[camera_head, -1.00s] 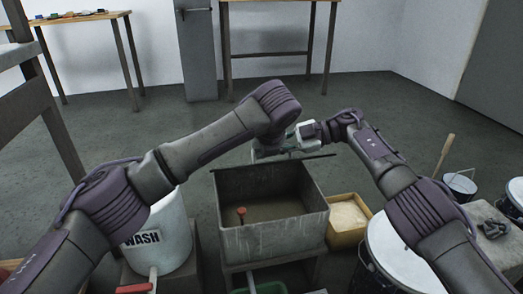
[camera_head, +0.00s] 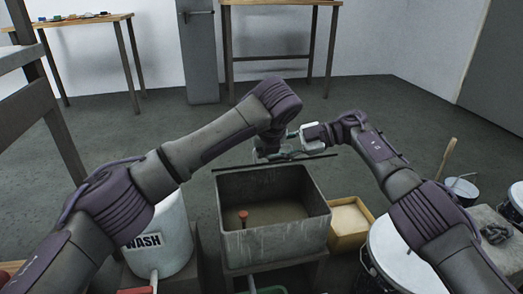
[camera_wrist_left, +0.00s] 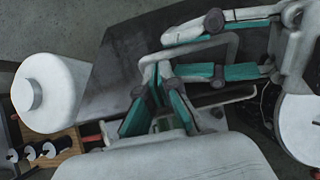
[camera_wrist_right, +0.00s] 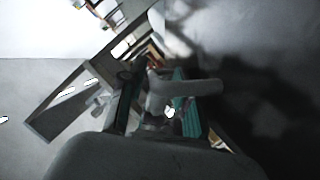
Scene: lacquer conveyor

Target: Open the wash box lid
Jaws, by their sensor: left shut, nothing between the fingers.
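The wash box (camera_head: 270,247) is a worn grey open-topped metal box at the lower middle of the head view. Its inside shows, with a red-topped stick in it. The lid (camera_head: 225,167) shows as a thin dark edge along the far side of the box. In the left wrist view a broad dark panel, likely the lid (camera_wrist_left: 120,95), lies behind the fingers. My left gripper (camera_head: 270,154) is shut and empty at the lid's far edge; contact is unclear. My right gripper (camera_head: 291,136) is close beside it. Its fingertips overlap other parts, so its opening is unclear.
A white WASH bucket (camera_head: 170,235) stands left of the box. A yellow tray (camera_head: 347,238) and a white-topped drum (camera_head: 400,250) stand right. Several lidded tins are farther right.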

